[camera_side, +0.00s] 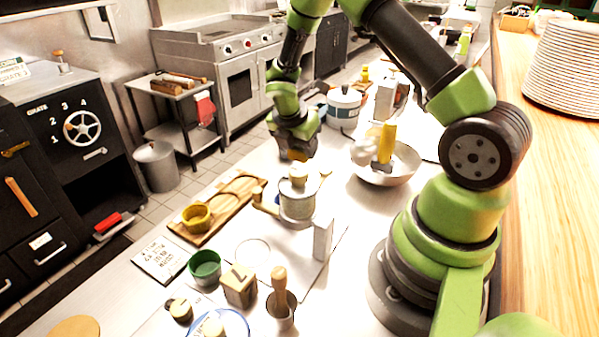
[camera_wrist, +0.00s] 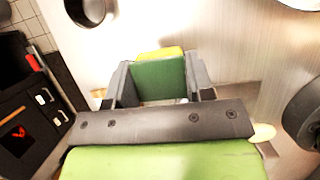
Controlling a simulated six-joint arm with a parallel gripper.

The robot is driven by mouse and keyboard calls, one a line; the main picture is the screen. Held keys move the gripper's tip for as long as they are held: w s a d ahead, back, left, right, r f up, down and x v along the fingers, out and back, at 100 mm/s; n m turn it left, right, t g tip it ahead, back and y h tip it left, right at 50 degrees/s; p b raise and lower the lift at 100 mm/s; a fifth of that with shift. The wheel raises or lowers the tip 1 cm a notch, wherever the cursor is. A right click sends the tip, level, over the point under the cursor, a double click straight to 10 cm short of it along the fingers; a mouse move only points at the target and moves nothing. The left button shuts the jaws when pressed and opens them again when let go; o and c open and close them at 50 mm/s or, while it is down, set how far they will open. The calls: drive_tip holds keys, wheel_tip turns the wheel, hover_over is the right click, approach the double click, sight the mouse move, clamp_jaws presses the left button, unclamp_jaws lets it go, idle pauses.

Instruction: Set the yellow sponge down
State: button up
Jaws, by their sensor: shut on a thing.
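My gripper (camera_wrist: 160,82) is shut on the yellow sponge (camera_wrist: 160,53) in the wrist view. The sponge has a green scouring face turned toward the camera and a yellow strip along its far edge. Both dark fingers press its sides. In the side view my gripper (camera_side: 297,153) points down above the white counter, behind a metal pot. The sponge is hard to make out there. I cannot tell its exact height above the counter.
Around my gripper stand a metal pot (camera_side: 297,204), a metal bowl (camera_side: 400,168), a white and blue pot (camera_side: 344,108) and a wooden board (camera_side: 215,222) with a yellow cup. A green cup (camera_side: 205,267) and small containers crowd the front. Bare counter shows left of my gripper.

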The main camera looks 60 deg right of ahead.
sight(297, 160)
drive_tip(key=shift+f, duration=3.1)
drive_tip(key=shift+f, duration=0.15)
drive_tip(key=o, duration=0.9)
drive_tip(key=s+a+r+m+t+y, duration=0.1)
drive_tip(key=a+r+m, duration=0.25)
drive_tip(key=r, duration=0.65)
drive_tip(key=s+a+r+m, duration=0.15)
drive_tip(key=a+r, duration=0.25)
drive_tip(key=r, duration=0.5)
drive_tip(key=s+a+r+m+t+y, duration=0.1)
drive_tip(key=s+a+r+m+t, duration=0.1)
drive_tip(key=s+a+r+m, duration=0.1)
drive_tip(key=s+a+r+m+t+y, duration=0.2)
drive_tip(key=s+a+r+m, duration=0.2)
drive_tip(key=s+m, duration=0.2)
drive_tip(key=s+a+r+m+t+y, duration=0.2)
drive_tip(key=s+a+r+m, duration=0.1)
drive_tip(key=m, duration=0.5)
drive_tip(key=shift+s+a+r, duration=0.1)
drive_tip(key=shift+s+r, duration=0.25)
drive_tip(key=shift+s, duration=0.2)
drive_tip(key=shift+s+a+r, duration=0.1)
drive_tip(key=shift+s+r, duration=0.2)
drive_tip(key=shift+s, duration=0.2)
